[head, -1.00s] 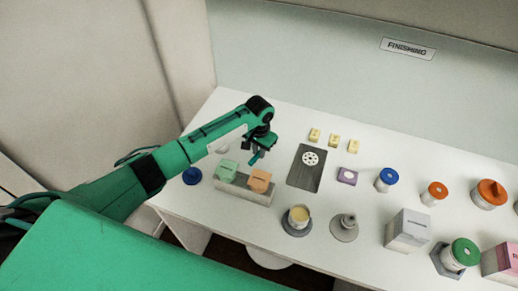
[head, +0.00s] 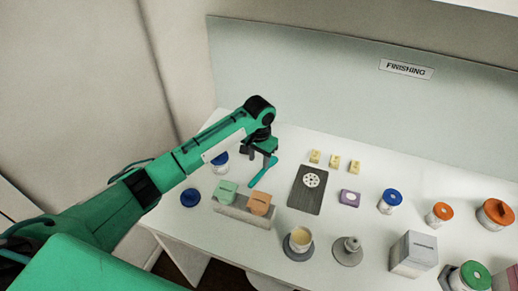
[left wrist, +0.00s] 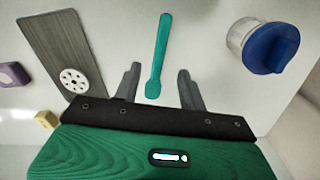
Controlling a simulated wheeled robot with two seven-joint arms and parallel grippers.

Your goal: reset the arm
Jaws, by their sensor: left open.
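My left arm reaches in from the left in the head view. My left gripper (head: 258,154) is open and empty above the back left part of the table (head: 330,262). In the left wrist view, its two dark fingers (left wrist: 158,72) stand apart. A teal spatula-like tool (head: 263,172) shows below the gripper. In the left wrist view, the tool (left wrist: 163,42) appears between and beyond the fingers, seemingly lying on the table. My right gripper is not in view.
A holder (head: 232,209) with green and orange cards stands in front of the gripper. A blue-lidded jar (left wrist: 270,46) is close by, partly behind my arm in the head view. A dark board (head: 304,199) lies to the right. Several jars stand farther right.

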